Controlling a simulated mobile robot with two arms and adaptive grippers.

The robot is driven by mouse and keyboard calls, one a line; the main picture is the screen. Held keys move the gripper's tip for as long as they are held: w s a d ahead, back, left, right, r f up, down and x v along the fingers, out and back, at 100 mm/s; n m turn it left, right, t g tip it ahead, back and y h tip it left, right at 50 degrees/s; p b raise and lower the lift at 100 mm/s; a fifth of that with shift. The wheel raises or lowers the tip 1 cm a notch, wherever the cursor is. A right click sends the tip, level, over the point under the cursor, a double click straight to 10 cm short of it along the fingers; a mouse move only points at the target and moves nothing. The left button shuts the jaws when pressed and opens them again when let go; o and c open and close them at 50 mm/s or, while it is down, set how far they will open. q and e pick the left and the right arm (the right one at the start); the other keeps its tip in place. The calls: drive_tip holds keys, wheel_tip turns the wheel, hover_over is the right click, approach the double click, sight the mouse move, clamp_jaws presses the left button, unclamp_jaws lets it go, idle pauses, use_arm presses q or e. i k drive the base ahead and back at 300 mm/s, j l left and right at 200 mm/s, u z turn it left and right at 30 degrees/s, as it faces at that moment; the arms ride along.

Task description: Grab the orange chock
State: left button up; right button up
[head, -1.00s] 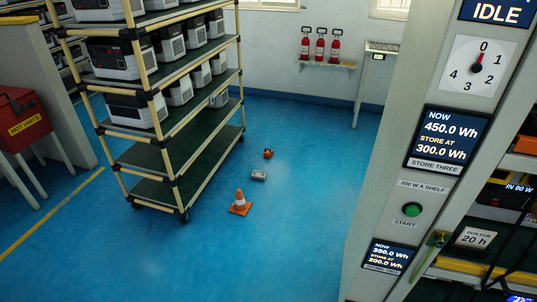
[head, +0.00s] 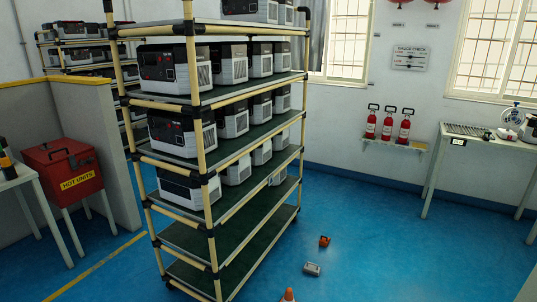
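Neither of my grippers shows in the head view.
A wheeled shelf cart (head: 214,230) loaded with several grey and black units stands left of the chock. A side table (head: 470,131) stands at the back right; open floor lies between.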

sight(324, 241)
drive_tip(key=i+z, duration=0.25)
drive_tip(key=i, duration=0.35)
drive_tip(key=i+j+z, duration=0.15)
drive_tip(key=i+z, duration=0.15)
drive_tip(key=i, duration=0.3)
drive_tip(key=i+l+u, duration=0.15)
drive_tip(key=i, duration=0.3)
drive_tip(key=i+l+u, duration=0.1)
drive_tip(key=i+l, duration=0.15)
drive_tip(key=i, duration=0.2)
